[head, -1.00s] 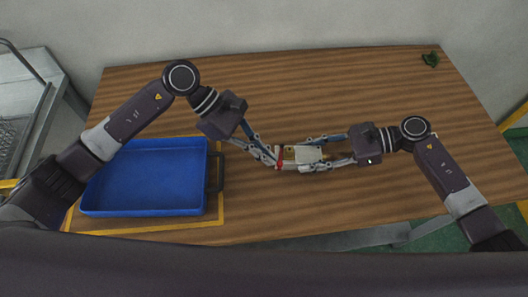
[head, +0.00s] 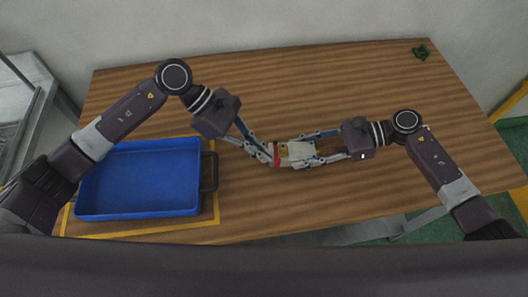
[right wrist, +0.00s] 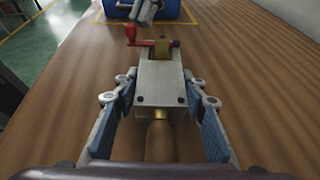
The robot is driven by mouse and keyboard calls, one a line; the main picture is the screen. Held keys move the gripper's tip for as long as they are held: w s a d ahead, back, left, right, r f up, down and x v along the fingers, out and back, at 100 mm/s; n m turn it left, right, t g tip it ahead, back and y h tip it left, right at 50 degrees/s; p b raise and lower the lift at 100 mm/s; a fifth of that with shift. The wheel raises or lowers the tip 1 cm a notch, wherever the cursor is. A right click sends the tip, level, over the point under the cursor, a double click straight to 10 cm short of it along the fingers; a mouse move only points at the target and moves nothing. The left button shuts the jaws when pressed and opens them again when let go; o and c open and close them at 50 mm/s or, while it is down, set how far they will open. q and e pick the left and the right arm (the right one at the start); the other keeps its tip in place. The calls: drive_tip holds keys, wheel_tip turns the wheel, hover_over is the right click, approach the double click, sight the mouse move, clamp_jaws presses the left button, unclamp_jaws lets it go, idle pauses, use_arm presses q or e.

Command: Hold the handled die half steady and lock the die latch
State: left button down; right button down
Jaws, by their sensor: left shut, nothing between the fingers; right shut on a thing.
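The die (head: 302,151) is a pale metal block above the middle of the wooden table. The right wrist view shows its metal body (right wrist: 160,84), a wooden handle (right wrist: 160,140) pointing toward my wrist, and a brass piece (right wrist: 165,46) at its far end. The red latch lever (head: 278,155) is at that far end and shows clearly in the right wrist view (right wrist: 130,34). My right gripper (head: 311,149) is shut on the die from both sides. My left gripper (head: 270,157) is shut and empty, beside the red latch; whether it touches is unclear.
A blue tray (head: 140,211) with a dark handle stands at the table's left, inside a yellow marked outline. A small green object (head: 421,52) lies at the far right corner. The wooden table (head: 330,90) is clear behind the die and at right.

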use_arm(q)
drive_tip(key=a, duration=0.3)
drive_tip(key=shift+w+a, duration=0.2)
drive_tip(key=shift+w, duration=0.15)
drive_tip(key=s+v, duration=0.1)
drive_tip(key=v, duration=0.9)
drive_tip(key=shift+a, duration=0.35)
use_arm(e)
drive_tip(key=c, duration=1.1)
unclamp_jaws()
drive_tip(key=shift+c, duration=0.2)
